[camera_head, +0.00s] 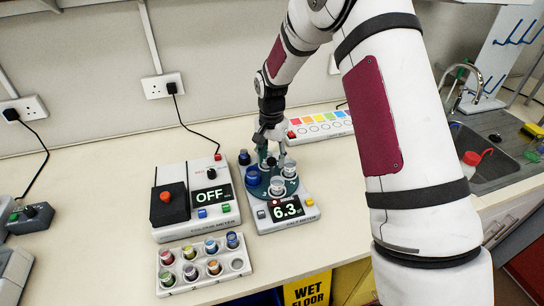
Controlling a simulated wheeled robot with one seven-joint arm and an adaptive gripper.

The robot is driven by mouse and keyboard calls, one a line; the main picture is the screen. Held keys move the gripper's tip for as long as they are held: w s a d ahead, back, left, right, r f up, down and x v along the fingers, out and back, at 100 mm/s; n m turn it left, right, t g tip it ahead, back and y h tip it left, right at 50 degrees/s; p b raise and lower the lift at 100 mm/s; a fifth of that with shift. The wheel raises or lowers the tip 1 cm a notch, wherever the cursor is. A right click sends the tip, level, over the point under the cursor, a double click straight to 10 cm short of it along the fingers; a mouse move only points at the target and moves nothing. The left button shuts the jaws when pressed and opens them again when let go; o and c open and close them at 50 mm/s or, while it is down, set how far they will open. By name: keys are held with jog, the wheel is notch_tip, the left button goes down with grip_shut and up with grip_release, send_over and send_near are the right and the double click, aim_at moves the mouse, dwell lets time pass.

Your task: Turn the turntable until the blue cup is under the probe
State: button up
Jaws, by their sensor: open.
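The teal turntable (266,191) sits on a white meter whose display (287,208) reads about 6.3. A blue cup (253,176) stands at the turntable's left side. Clear or pale cups stand on it too, one at the front (277,186) and one at the right (289,168). My gripper (270,153) points down over the back of the turntable, with its fingers apart. I cannot tell whether they touch anything there. The probe is not clearly visible; my gripper and arm cover part of that area.
A white box (211,194) reading OFF, with a red button, stands left of the meter. In front is a rack (203,263) of several coloured vials. A small dark blue item (244,157) is behind the turntable. A colour strip (321,125) lies behind; a sink (492,160) is at right.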

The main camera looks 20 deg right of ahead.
grip_shut()
jog(key=shift+m, duration=0.6)
jog(key=shift+m+b, duration=0.6)
jog(key=shift+m, duration=0.9)
jog(key=shift+m+b, duration=0.4)
jog(key=shift+m, duration=6.5)
